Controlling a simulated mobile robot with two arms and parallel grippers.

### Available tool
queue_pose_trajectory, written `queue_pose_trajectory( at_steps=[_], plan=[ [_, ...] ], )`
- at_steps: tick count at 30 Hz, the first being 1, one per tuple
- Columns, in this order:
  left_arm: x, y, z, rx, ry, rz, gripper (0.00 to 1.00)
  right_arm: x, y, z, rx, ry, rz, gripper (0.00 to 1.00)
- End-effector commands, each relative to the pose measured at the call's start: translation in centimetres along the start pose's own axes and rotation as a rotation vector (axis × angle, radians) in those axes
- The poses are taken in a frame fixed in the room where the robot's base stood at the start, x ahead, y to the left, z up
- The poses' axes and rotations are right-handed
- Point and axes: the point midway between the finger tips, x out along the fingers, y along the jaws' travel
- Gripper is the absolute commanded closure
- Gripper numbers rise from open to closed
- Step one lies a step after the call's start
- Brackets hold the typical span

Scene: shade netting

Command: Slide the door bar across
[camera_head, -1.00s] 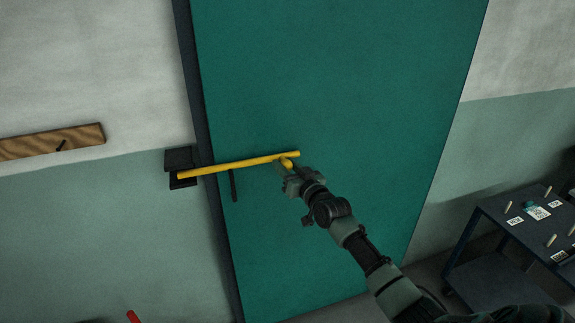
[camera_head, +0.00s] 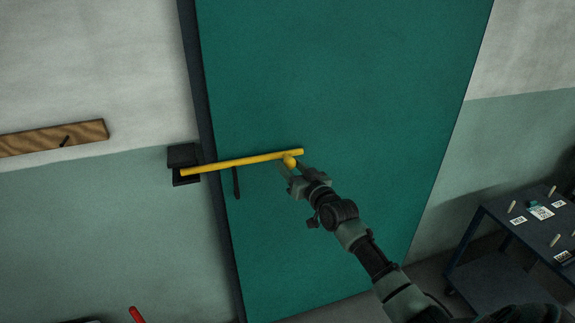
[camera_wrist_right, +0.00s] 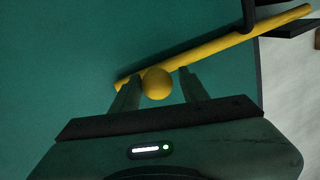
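The yellow door bar (camera_head: 240,162) lies nearly level across the left edge of the teal door (camera_head: 340,90). Its left end overlaps the black bracket (camera_head: 183,154) on the wall beyond the dark frame. A round yellow knob (camera_head: 290,161) sits near its right end; the knob also shows in the right wrist view (camera_wrist_right: 157,84). My right gripper (camera_head: 292,172) is at the knob. In the wrist view its fingers (camera_wrist_right: 159,92) stand apart on either side of the knob, with a gap at the right finger. My left gripper is out of view.
A short dark handle (camera_head: 236,183) hangs on the door below the bar. A wooden rail (camera_head: 50,138) with a dark peg is on the left wall. A dark blue cart (camera_head: 500,225) with pegs and labels stands at right. A red object (camera_head: 137,315) shows at the bottom left.

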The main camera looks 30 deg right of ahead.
Motion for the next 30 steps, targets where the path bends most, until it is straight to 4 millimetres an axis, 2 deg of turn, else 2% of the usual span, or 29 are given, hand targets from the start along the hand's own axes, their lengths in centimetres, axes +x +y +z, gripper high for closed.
queue_pose_trajectory(
  at_steps=[6, 12, 30],
  plan=[
    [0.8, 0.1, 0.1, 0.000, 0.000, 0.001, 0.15, -3.8, 0.0, 0.3, 0.000, -0.001, 0.000, 0.56],
    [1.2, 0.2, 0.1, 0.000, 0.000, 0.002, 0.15, -5.8, 0.0, 0.2, -0.001, -0.001, 0.000, 0.56],
    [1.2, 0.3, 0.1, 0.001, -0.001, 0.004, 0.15, -6.0, 0.0, 0.4, 0.000, -0.006, 0.001, 0.56]
  ],
)
